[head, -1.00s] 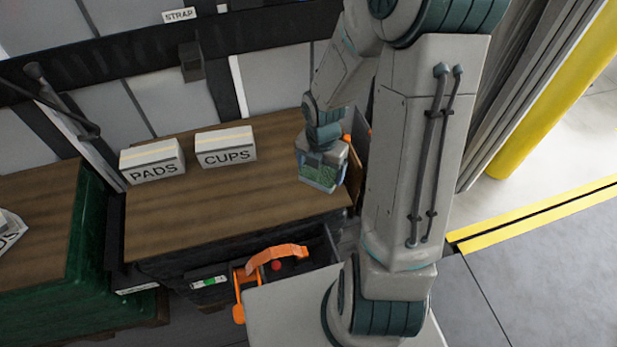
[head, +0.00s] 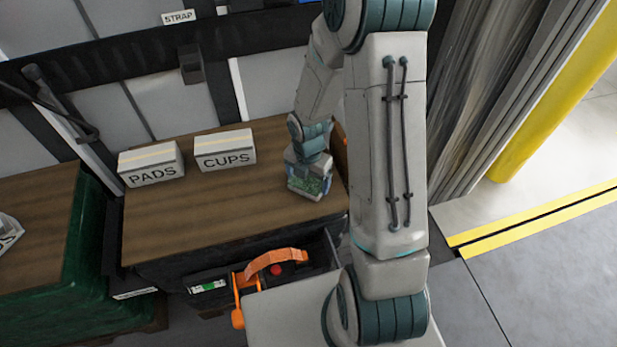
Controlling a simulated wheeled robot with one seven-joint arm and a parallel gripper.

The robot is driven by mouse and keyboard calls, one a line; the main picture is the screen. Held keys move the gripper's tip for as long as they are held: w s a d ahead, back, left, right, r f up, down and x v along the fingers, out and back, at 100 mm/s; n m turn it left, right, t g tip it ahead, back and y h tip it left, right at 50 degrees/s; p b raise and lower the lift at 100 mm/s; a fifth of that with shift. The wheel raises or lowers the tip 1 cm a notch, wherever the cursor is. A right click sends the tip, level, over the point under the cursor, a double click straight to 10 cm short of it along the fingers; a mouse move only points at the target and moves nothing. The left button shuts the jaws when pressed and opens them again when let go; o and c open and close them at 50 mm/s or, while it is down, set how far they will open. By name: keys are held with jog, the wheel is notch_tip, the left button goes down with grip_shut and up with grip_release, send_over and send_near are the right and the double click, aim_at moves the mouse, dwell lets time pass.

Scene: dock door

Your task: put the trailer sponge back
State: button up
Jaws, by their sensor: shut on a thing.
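My gripper (head: 309,178) is over the right part of the brown wooden top (head: 215,220), low and pointing down. A speckled green piece (head: 312,185) shows at its end, and I take this to be the sponge in its jaws. The fingertips are hidden, and I cannot tell whether the piece touches the top. Two white boxes, labelled PADS (head: 152,166) and CUPS (head: 225,152), stand on the top to the left of my gripper.
An orange handle (head: 275,258) and a red knob are at the front of the wooden top, by a dark open space. A green-sided crate (head: 85,245) stands at left. A yellow post (head: 555,95) and a curtain are at right.

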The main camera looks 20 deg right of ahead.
jog(key=o, duration=0.8)
jog(key=shift+f, duration=0.1)
notch_tip(320, 180, up, 12)
jog(key=f+p, duration=0.1)
jog(key=p, duration=0.1)
notch_tip(320, 180, up, 10)
jog(key=m+t, duration=0.1)
jog(key=m, duration=1.2)
send_over(308, 180)
jog(key=s, duration=0.6)
jog(key=shift+s+r+m+t, duration=0.3)
jog(key=shift+s+r+m, duration=0.9)
jog(key=shift+m, duration=1.15)
jog(key=shift+s+r+m+t, duration=0.3)
jog(key=shift+s+r+m, duration=0.55)
jog(key=shift+s+m, duration=1.1)
jog(key=shift+s+r+m+t, duration=0.3)
jog(key=shift+s+r+m, duration=0.65)
jog(key=shift+m, duration=1.85)
jog(key=shift+w+r, duration=0.1)
jog(key=shift+w, duration=0.05)
